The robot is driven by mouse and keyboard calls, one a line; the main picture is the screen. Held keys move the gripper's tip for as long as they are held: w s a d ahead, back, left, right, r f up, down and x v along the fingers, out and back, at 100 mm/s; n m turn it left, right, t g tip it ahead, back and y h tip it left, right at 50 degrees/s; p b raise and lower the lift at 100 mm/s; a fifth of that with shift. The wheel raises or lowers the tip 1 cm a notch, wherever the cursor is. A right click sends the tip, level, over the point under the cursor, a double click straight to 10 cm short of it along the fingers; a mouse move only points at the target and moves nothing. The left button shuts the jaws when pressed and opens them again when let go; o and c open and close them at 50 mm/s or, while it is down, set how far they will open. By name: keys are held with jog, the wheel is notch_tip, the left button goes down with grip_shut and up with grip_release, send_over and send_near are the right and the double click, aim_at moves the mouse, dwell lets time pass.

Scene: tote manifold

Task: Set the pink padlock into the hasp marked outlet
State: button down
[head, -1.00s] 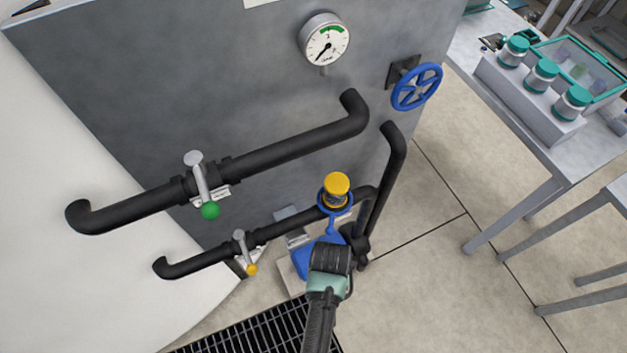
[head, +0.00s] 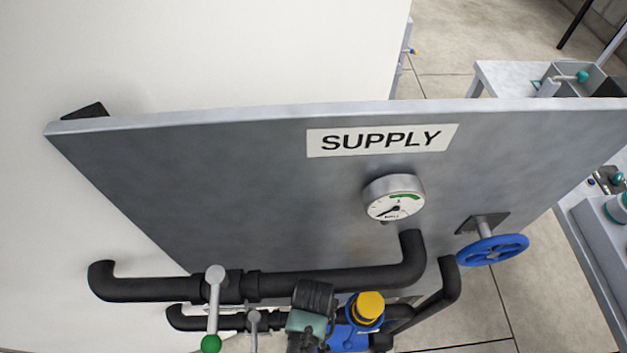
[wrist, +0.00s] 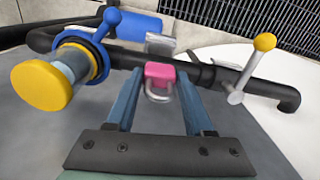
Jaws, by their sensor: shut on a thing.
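The pink padlock (wrist: 159,74) shows in the wrist view, between the blue fingers of my gripper (wrist: 160,90). My gripper is shut on it, with the silver shackle facing back toward my palm. A black pipe lies just beyond the padlock in that view; I cannot tell whether they touch. In the head view my gripper (head: 312,302) is low in the middle, in front of the pipes, and its fingers and the padlock are hidden. No hasp marked outlet can be made out in either view; the one readable sign (head: 382,140) says SUPPLY.
A yellow-capped blue fitting (head: 367,309) is right of my gripper. Green-tipped (head: 213,310) and yellow-tipped (wrist: 250,68) levers stick out from the pipes. A gauge (head: 395,198) and blue handwheel (head: 492,249) are on the grey panel (head: 240,160). A floor grate (wrist: 235,22) shows in the wrist view.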

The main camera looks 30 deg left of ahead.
jog(key=shift+f+b, duration=1.45)
jog(key=shift+f, duration=0.15)
jog(key=shift+f+b, duration=2.25)
jog(key=shift+f, duration=1.1)
jog(key=shift+c, duration=1)
grip_release()
notch_tip(320, 180, up, 13)
jog(key=shift+p, duration=1.05)
